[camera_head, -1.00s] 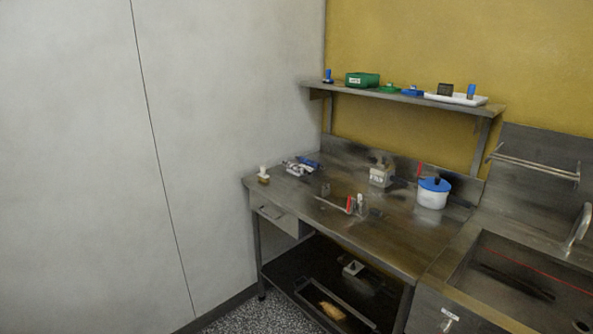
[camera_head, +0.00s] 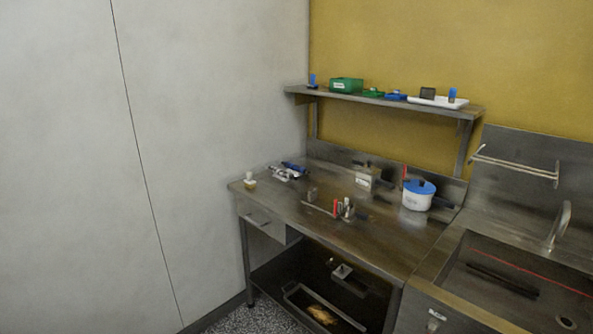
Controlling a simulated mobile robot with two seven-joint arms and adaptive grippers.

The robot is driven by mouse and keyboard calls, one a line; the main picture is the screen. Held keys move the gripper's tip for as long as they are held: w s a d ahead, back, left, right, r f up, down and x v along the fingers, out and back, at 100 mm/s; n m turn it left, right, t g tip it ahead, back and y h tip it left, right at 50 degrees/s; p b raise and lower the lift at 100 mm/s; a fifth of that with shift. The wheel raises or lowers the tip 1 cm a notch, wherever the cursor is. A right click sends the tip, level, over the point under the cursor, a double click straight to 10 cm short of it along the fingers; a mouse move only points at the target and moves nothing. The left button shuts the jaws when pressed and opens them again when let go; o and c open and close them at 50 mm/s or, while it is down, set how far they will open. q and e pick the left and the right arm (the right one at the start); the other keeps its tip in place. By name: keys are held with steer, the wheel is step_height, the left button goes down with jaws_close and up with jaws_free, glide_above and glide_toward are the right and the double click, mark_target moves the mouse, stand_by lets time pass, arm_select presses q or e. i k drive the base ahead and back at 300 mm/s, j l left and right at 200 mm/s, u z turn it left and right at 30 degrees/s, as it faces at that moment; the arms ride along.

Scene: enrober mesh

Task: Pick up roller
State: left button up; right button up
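No roller can be made out for certain at this distance. Small blue and white items (camera_head: 291,171) lie in a cluster at the back left of the steel table (camera_head: 395,240); their shapes are too small to tell. A small white-topped piece with a brownish base (camera_head: 249,181) stands at the table's left corner. Several small upright items, one with a red part (camera_head: 335,207), stand near the middle of the table. Neither of my grippers shows in the head view.
A white tub with a blue lid (camera_head: 418,195) stands at the table's right. A wall shelf (camera_head: 385,101) above holds a green box (camera_head: 346,85) and a white tray (camera_head: 437,102). A sink (camera_head: 520,285) adjoins on the right. Speckled floor (camera_head: 255,320) shows at the bottom.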

mark_target(295, 167)
steer(key=i+j+z, duration=0.15)
steer(key=z, duration=0.6)
steer(key=i+j+z, duration=0.15)
steer(key=j, duration=0.15)
steer(key=i+j+z, duration=0.2)
steer(key=j, duration=0.15)
steer(key=i+j+z, duration=0.15)
steer(key=j, duration=0.2)
